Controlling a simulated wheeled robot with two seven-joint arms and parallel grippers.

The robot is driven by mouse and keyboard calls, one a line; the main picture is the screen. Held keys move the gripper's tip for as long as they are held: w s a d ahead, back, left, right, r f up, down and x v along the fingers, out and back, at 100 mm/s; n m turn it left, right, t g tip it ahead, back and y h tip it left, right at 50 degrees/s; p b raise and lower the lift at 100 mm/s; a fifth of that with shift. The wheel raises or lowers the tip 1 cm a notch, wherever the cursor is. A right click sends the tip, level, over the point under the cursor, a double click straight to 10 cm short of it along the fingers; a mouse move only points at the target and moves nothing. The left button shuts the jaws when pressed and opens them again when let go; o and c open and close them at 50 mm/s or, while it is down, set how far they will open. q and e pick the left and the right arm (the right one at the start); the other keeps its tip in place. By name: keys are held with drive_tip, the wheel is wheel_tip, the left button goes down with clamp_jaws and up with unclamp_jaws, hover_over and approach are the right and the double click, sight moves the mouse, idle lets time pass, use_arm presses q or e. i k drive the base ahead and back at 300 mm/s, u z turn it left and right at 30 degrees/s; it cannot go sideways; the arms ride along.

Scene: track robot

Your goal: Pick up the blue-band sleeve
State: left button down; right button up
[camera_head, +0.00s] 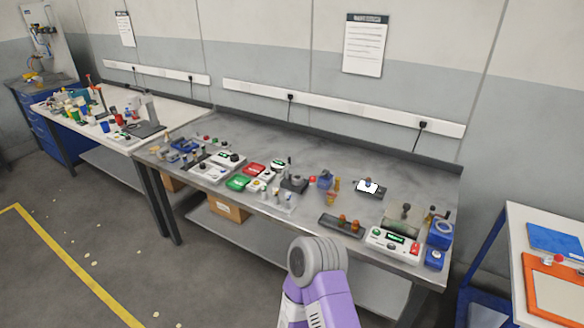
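I cannot pick out the blue-band sleeve with certainty; the parts on the grey workbench (300,148) are too small to tell apart. Small blue items there include a blue block (324,180) near the middle. A dark plate with a white top (369,188) bears a small part that I cannot make out. One of my arms, purple with a grey round joint, rises from the bottom edge in front of the bench. No gripper fingers show in the head view.
A dark tray (341,227) with orange-brown knobs lies near the bench's front edge. A white panel with buttons (394,244) and a blue box (440,234) stand at the right end. The back middle of the bench is clear. A cardboard box (228,208) sits on the lower shelf.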

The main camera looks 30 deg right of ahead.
sight(367, 184)
drive_tip(key=i, duration=1.3)
drive_tip(key=z, duration=0.55)
